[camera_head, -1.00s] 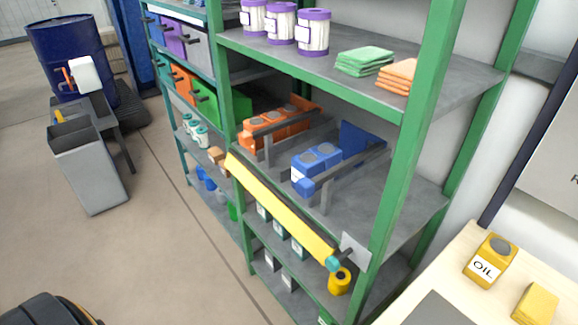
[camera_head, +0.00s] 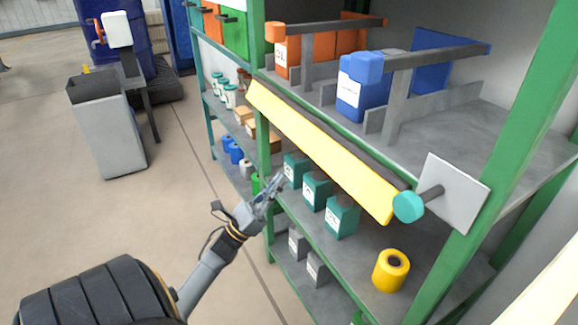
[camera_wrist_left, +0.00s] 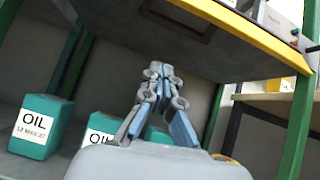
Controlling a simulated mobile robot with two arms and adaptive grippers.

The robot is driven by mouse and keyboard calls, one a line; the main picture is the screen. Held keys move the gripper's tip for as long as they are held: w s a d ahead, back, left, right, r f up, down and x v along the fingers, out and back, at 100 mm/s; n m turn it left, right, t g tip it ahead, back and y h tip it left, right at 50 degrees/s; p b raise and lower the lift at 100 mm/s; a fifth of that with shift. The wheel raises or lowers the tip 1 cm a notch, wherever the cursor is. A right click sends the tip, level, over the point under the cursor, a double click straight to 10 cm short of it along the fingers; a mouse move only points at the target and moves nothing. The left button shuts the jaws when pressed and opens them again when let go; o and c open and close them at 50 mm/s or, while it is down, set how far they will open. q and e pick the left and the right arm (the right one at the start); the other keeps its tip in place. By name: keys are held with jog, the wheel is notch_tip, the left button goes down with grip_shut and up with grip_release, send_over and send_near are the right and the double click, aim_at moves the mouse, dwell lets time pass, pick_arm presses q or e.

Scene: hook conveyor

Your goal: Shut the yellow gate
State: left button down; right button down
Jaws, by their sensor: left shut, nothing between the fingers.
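The yellow gate (camera_head: 325,155) is a long yellow bar along the front edge of the shelf, sloping down to the right in the head view. It hangs below the shelf's front lip. A teal knob (camera_head: 408,207) on a dark rod sits at its right end, by a grey plate (camera_head: 455,193). In the left wrist view the gate's yellow edge (camera_wrist_left: 262,38) shows at the upper right. My left gripper (camera_head: 279,180) is shut and empty, below the gate's left half and in front of the teal oil containers. My right gripper is not in view.
Teal oil containers (camera_head: 315,190) stand on the shelf below the gate. Blue (camera_head: 362,88) and orange (camera_head: 290,55) containers stand in lanes above. A green post (camera_head: 500,180) rises at right.

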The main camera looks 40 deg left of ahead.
pick_arm(q)
jog(key=w+d+r+m+h, duration=0.2)
jog(key=w+r, duration=0.5)
jog(key=r, duration=0.1)
jog(key=shift+s+a+r+p, duration=0.15)
jog(key=shift+s+r, duration=0.15)
jog(key=shift+s, duration=0.4)
jog(key=shift+s+a+r+p, duration=0.1)
jog(key=shift+s+r, duration=0.15)
jog(key=shift+s, duration=0.4)
jog(key=shift+s+a+r+p, duration=0.15)
jog(key=shift+s+r, duration=0.15)
jog(key=shift+s, duration=0.4)
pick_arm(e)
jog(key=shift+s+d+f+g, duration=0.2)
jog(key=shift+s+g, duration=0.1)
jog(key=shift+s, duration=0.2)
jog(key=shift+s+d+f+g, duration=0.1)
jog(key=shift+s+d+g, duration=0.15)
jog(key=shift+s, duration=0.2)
pick_arm(q)
jog(key=shift+w, duration=0.1)
